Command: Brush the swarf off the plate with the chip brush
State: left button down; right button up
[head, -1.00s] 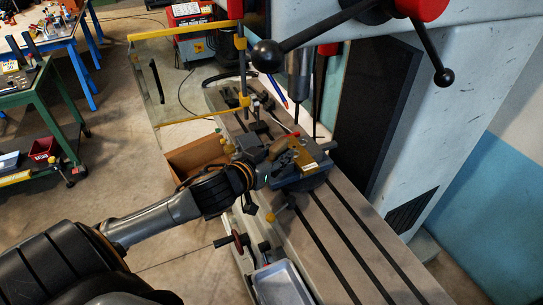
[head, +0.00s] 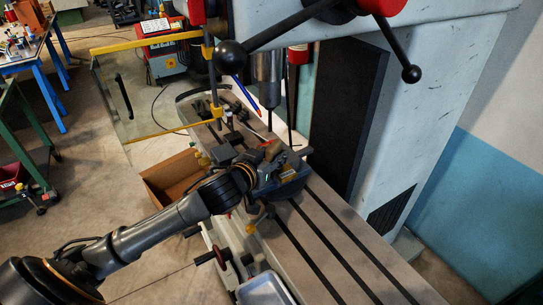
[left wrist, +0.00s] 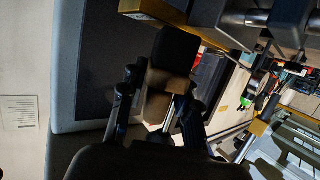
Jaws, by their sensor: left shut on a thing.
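My left gripper (head: 262,163) is over the vise (head: 285,187) on the machine table. In the left wrist view my gripper (left wrist: 158,105) is shut on the chip brush (left wrist: 170,78), which shows as a brown piece with a dark block at its far end. I cannot make out swarf, or whether the brush touches the plate. My right gripper is not in view.
The drill spindle (head: 268,80) hangs just behind the vise, with the machine's lever (head: 275,35) above. A yellow-framed clear guard (head: 130,95) stands open at left. A cardboard box (head: 172,177) is beside the table (head: 350,255), whose slotted front stretch is clear.

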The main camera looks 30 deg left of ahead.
pick_arm(q)
jog(key=shift+f, duration=0.25)
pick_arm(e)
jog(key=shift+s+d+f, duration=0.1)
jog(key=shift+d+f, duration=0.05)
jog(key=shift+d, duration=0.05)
pick_arm(q)
jog(key=shift+w+d+r, duration=0.1)
jog(key=shift+w+d, duration=0.15)
jog(key=shift+w, duration=0.1)
jog(key=shift+w+d+p, duration=0.2)
jog(key=shift+w+d, duration=0.25)
jog(key=shift+w, duration=0.35)
jog(key=shift+w+d+p, duration=0.15)
jog(key=shift+w+d, duration=0.3)
jog(key=shift+w, duration=0.3)
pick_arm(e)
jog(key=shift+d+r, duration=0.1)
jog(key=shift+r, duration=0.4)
pick_arm(q)
jog(key=shift+s, duration=0.1)
jog(key=shift+s+a+p, duration=0.25)
jog(key=shift+s+a, duration=0.35)
jog(key=shift+s, duration=0.35)
jog(key=shift+s+a+p, duration=0.25)
jog(key=shift+s+a, duration=0.3)
jog(key=shift+s, duration=0.35)
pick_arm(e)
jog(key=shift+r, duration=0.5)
